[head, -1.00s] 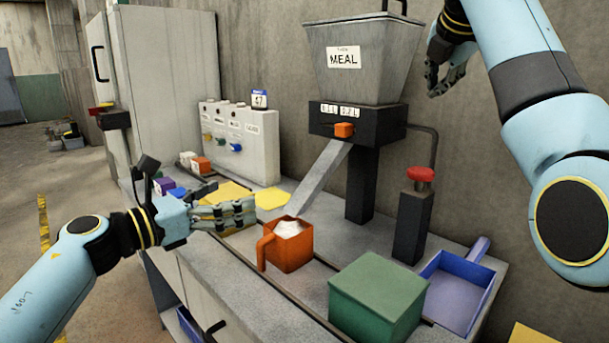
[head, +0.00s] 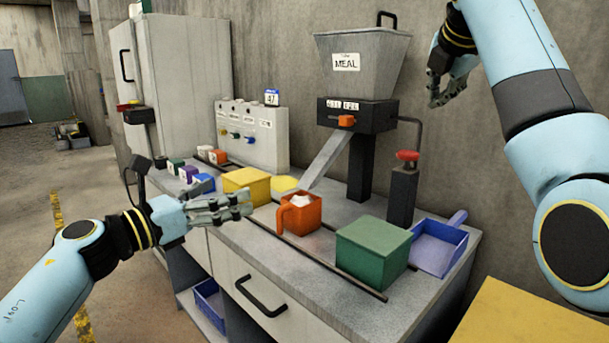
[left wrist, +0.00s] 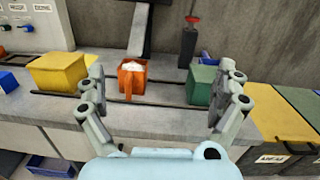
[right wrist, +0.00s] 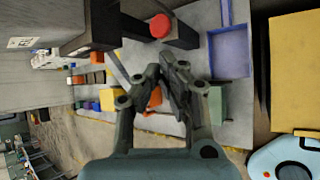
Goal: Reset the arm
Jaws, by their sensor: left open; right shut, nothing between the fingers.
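My left gripper (head: 222,207) is open and empty in the head view, in front of the counter's near edge. In the left wrist view its fingers (left wrist: 165,100) are spread wide, with the orange mug (left wrist: 132,80) beyond them on the counter. The mug holds white meal and stands apart from the gripper, near the chute of the meal hopper (head: 360,65). My right gripper (head: 440,92) is raised at the upper right of the head view, beside the hopper. In the right wrist view its fingers (right wrist: 165,80) are closed together with nothing between them.
On the counter (head: 330,270) stand a yellow box (head: 246,186), a green box (head: 373,252), a blue scoop tray (head: 436,248) and a red-topped post (head: 402,195). A white panel with knobs (head: 255,130) stands at the back.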

